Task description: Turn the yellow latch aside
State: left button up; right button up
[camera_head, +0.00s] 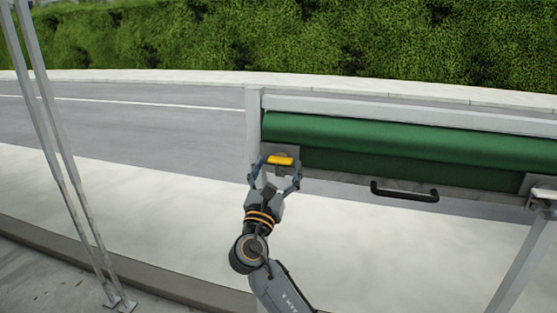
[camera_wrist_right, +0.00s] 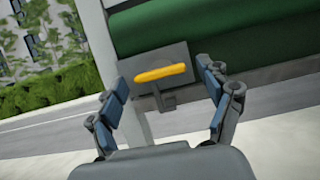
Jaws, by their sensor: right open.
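The yellow latch (camera_head: 281,160) is a short bar lying nearly level on a grey plate at the left end of the green roll. In the right wrist view the latch (camera_wrist_right: 160,73) sits ahead of the fingers, near the middle, on its grey plate (camera_wrist_right: 172,60). My right gripper (camera_head: 274,171) is open, with one finger on each side of the latch in the head view. In the right wrist view the open fingers (camera_wrist_right: 166,104) appear apart from the latch, with nothing between them. My left gripper is not in view.
The green roll (camera_head: 400,140) spans a grey frame with a post (camera_head: 254,120) at its left. A black handle (camera_head: 404,192) is right of the latch on the lower bar. Thin metal poles (camera_head: 62,150) stand at the left. Pavement below is clear.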

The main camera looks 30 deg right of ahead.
jog(key=shift+w+d+r, duration=0.1)
jog(key=shift+w+d, duration=0.1)
